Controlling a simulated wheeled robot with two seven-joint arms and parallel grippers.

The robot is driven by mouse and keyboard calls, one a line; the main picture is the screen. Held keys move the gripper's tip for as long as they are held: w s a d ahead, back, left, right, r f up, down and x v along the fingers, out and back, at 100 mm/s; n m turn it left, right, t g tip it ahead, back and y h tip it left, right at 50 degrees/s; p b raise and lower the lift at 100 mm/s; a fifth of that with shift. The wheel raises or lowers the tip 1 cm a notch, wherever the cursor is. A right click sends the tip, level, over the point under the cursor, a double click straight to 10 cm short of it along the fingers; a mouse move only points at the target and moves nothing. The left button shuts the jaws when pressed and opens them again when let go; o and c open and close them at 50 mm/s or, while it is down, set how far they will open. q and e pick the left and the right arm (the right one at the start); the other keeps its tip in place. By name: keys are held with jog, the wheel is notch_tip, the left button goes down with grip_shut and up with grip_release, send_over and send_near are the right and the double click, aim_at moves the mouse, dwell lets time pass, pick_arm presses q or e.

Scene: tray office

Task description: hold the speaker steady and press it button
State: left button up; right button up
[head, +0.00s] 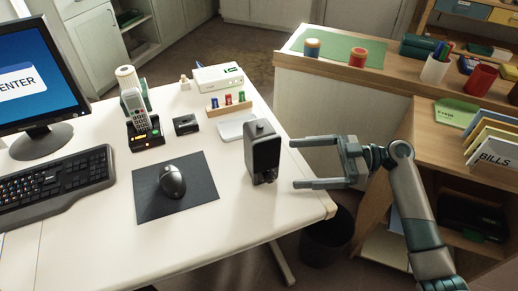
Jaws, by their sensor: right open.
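The speaker (263,152) is a dark upright box with a small knob-like part on top. It stands on the white desk near the desk's right edge. My right gripper (293,163) is open, with its two fingers pointing left toward the speaker. The fingertips are just right of the speaker, and nothing shows between them. I cannot tell from this view whether a fingertip touches it. The button cannot be told apart clearly. My left gripper does not show.
The white desk (110,240) also bears a mouse (172,182) on a dark mat (200,187), a keyboard (60,185), a phone (140,120) and a white tray (232,128). A wooden shelf unit (440,150) stands at right. A dark bin (325,240) is below the desk's right edge.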

aim_at(272, 165)
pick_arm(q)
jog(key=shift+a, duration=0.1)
pick_arm(e)
jog(key=shift+a, duration=0.1)
jog(key=shift+a+p, duration=0.5)
jog(key=shift+a, duration=0.25)
jog(key=shift+a+p, duration=0.5)
jog(key=shift+a, duration=0.4)
jog(key=shift+a+f, duration=0.1)
jog(key=shift+a, duration=0.25)
jog(key=shift+a+f+p, duration=0.15)
jog(key=shift+a+p, duration=0.4)
jog(key=shift+a, duration=0.35)
jog(key=shift+a+f+b, duration=0.15)
jog(key=shift+a+b, duration=0.45)
jog(key=shift+a, duration=0.45)
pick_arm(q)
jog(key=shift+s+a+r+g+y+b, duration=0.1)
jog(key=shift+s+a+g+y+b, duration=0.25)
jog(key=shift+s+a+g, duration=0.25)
pick_arm(e)
jog(key=shift+a+f, duration=0.1)
jog(key=shift+a, duration=0.8)
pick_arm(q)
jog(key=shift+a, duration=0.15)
